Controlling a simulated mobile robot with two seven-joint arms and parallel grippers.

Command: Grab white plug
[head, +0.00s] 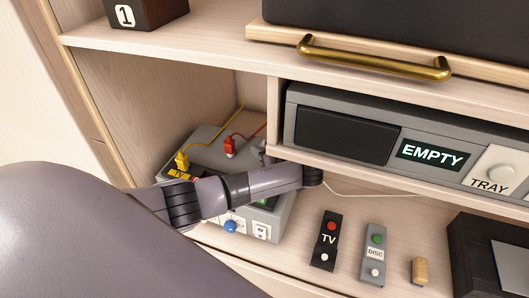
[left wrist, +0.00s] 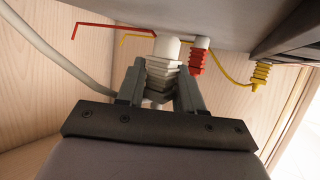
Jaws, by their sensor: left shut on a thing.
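In the left wrist view, my left gripper (left wrist: 160,84) is shut on the ribbed white plug (left wrist: 165,54), with one finger on each side. The plug's tip is close to the grey surface above it; I cannot tell whether it is seated there. In the head view my left arm reaches across the front of the grey box (head: 208,148) in the left shelf bay, and the white plug is hidden there. A red plug (head: 230,147) and a yellow plug (head: 182,160) stand on the box; they also show in the wrist view. My right gripper is out of view.
A divider and a grey unit marked EMPTY (head: 432,154) stand right of the box. A pale cable (head: 375,193) runs below that unit. Two remotes (head: 327,240), a wooden peg (head: 419,270) and a dark box (head: 475,250) occupy the front shelf. A brass-handled drawer (head: 375,62) is above.

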